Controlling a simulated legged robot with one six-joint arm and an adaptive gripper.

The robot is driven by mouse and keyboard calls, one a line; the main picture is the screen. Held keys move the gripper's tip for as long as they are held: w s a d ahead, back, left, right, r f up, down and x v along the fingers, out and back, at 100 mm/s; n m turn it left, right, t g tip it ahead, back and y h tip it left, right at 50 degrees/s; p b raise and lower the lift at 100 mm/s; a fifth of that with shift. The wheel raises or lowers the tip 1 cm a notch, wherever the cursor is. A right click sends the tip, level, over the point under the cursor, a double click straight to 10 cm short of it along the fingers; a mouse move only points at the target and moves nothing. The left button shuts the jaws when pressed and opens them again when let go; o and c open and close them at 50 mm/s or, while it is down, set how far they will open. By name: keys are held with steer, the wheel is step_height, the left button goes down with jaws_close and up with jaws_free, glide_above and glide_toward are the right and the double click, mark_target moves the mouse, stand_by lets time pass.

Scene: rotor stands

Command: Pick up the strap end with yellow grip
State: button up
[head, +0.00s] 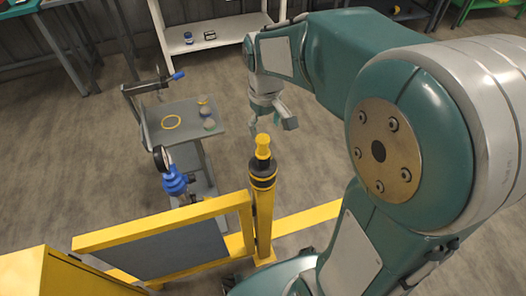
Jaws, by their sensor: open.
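The yellow grip (263,145) stands upright on top of a black-banded head (263,175) on a yellow post, near the middle of the head view. I take it to be the strap end; no loose strap is clearly visible. My gripper (272,124) points down just above the grip in the picture, with its fingers spread apart. No object shows between the fingers. The grip looks clear of the fingers, but the exact gap in depth cannot be told.
A grey cart (185,122) with a yellow ring and small round items stands left of the post. A blue device (174,181) is in front of it. A yellow-framed barrier panel (160,243) adjoins the post. A white shelf (215,28) stands behind; open floor lies between.

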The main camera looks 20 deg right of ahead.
mark_target(263, 138)
steer(key=f, duration=0.3)
steer(key=a+f, duration=0.1)
steer(key=f, duration=0.1)
steer(key=shift+s, duration=0.35)
steer(key=shift+f, duration=0.35)
jaws_close()
